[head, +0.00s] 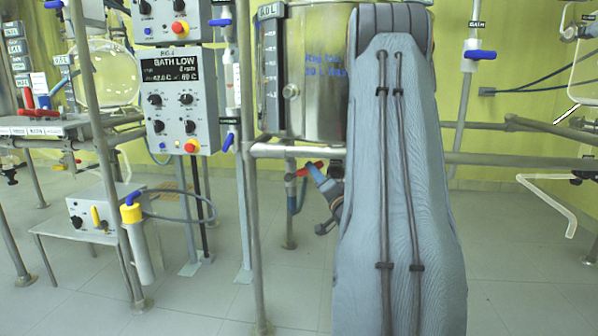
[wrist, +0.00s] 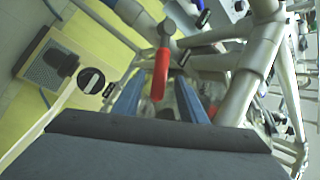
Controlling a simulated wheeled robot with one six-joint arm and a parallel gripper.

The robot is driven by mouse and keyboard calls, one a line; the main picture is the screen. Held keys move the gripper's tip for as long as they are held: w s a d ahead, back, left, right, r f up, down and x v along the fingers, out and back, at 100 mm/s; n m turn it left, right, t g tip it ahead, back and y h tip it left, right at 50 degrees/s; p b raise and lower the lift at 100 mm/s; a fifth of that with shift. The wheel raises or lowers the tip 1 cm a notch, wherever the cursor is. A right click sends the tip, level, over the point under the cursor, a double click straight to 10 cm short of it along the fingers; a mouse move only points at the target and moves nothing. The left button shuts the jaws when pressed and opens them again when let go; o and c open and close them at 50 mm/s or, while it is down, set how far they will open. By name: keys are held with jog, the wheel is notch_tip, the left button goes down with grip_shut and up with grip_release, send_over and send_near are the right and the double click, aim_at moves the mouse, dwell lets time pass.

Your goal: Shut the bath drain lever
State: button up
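The red drain lever (head: 309,168) shows in the head view on the pipe under the steel bath vessel (head: 310,95). It lies nearly level, tilted slightly. In the wrist view the red lever (wrist: 160,76) hangs from its valve, between my two blue fingers. My gripper (head: 317,175) is right at the lever in the head view, mostly hidden behind my own arm. In the wrist view my gripper (wrist: 159,88) is open, with a finger on each side of the lever and gaps visible. I cannot tell whether either finger touches it.
A steel frame rail (head: 295,151) and upright post (head: 248,200) stand close to my gripper; frame tubes (wrist: 255,75) also show at right in the wrist view. A control box (head: 178,100) labelled BATH LOW hangs at left. The floor at right is mostly clear.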

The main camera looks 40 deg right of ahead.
jog(key=b+x, duration=0.3)
jog(key=x, duration=0.5)
jog(key=shift+r, duration=0.1)
jog(key=shift+c, duration=0.3)
jog(key=shift+d, duration=0.1)
grip_shut()
